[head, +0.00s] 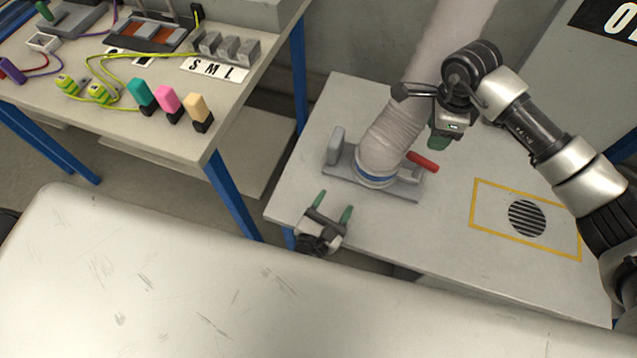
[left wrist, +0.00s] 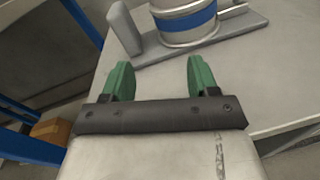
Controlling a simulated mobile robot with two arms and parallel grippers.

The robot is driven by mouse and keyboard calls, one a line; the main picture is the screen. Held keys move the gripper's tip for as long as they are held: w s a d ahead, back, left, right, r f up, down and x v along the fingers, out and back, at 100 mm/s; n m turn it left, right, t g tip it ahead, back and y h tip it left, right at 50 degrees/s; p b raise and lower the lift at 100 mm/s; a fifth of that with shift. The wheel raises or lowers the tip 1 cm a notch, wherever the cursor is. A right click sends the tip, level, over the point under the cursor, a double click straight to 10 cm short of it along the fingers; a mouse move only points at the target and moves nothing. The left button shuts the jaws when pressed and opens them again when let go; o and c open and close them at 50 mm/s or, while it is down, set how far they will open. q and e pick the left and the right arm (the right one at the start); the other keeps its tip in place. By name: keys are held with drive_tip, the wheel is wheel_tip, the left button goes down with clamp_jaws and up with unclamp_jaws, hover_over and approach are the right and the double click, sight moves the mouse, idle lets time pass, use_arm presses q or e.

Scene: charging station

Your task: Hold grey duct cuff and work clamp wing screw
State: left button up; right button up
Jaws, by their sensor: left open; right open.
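The grey duct (head: 400,127) comes down to the table and ends in a cuff with a blue band (head: 375,181) on a grey base plate (head: 400,190). The cuff also shows in the left wrist view (left wrist: 188,22). A red lever-like part (head: 423,162), perhaps the clamp's wing screw, sits right of the cuff. My left gripper (head: 333,205) is open and empty at the table's near edge, in front of the cuff and apart from it. My right gripper (head: 438,143) is open, beside the duct above the red part; its fingertips are partly hidden.
A grey upright block (head: 336,146) stands at the plate's left end. A yellow-framed area with a round striped grille (head: 527,218) lies to the right. The left bench (head: 150,140) holds coloured blocks and cables. A pale surface (head: 200,280) fills the foreground.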

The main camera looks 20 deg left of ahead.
sight(331, 155)
use_arm(q)
drive_tip(key=w+a+n, duration=0.1)
drive_tip(key=w+a+n+y, duration=0.1)
drive_tip(key=a, duration=0.1)
drive_tip(key=w+a+n+t+y, duration=0.1)
drive_tip(key=shift+w+a+r+n, duration=0.15)
drive_tip(key=shift+w+r+n, duration=0.25)
drive_tip(key=w, duration=1)
drive_tip(key=shift+w+d, duration=0.35)
drive_tip(key=shift+d, duration=0.05)
